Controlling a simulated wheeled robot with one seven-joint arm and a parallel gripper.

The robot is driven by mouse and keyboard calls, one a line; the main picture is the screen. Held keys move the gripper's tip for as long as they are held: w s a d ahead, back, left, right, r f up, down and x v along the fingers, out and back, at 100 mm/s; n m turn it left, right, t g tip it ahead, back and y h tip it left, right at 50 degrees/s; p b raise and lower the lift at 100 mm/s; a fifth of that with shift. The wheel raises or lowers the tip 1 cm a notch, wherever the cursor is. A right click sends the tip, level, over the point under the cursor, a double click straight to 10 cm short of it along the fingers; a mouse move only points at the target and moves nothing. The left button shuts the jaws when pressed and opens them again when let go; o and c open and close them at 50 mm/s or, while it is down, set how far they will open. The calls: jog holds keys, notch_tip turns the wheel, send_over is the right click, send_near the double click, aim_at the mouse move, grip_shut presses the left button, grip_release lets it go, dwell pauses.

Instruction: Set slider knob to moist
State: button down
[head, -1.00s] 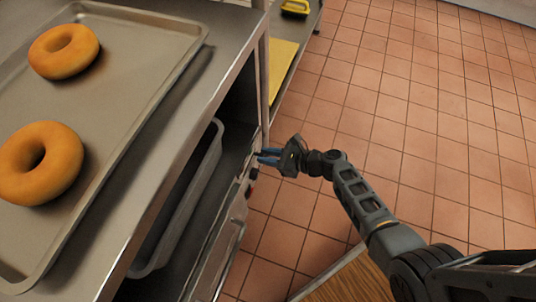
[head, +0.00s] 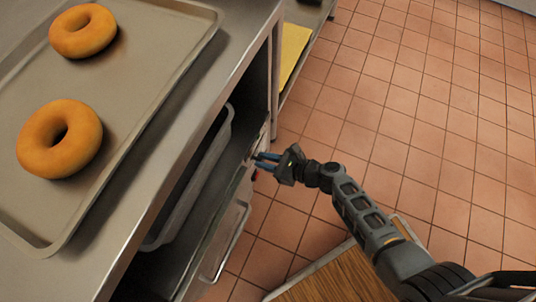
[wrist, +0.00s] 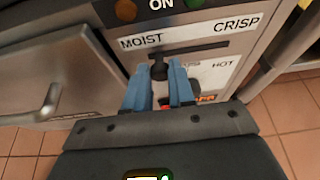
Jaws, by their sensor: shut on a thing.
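The slider knob (wrist: 158,69) is a small black knob in a dark horizontal slot on a pale label strip. It sits in the left part of the slot, below the word MOIST (wrist: 141,42); CRISP (wrist: 237,24) is at the far right end. My gripper (wrist: 168,75) has its blue fingers on either side of the knob, shut on it. In the head view my gripper (head: 262,160) reaches the front panel of the steel unit from the right. The knob cannot be made out there.
A door with a bar handle (wrist: 47,105) is left of the panel. A red control (wrist: 168,107) shows partly behind my fingers. Above the panel, a tray (head: 130,128) holds two bagels. Open tiled floor (head: 420,100) lies to the right, with a wooden surface (head: 340,278) below my arm.

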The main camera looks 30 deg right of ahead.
jog(key=shift+s+a, duration=0.15)
jog(key=shift+a, duration=0.05)
jog(key=c, duration=0.9)
grip_release()
jog(key=shift+c, duration=0.2)
jog(key=shift+d, duration=0.1)
jog(key=p+v, duration=0.2)
jog(key=v, duration=0.5)
jog(key=shift+s+d+p, duration=0.2)
jog(key=shift+s+p, duration=0.1)
jog(key=shift+r, duration=0.15)
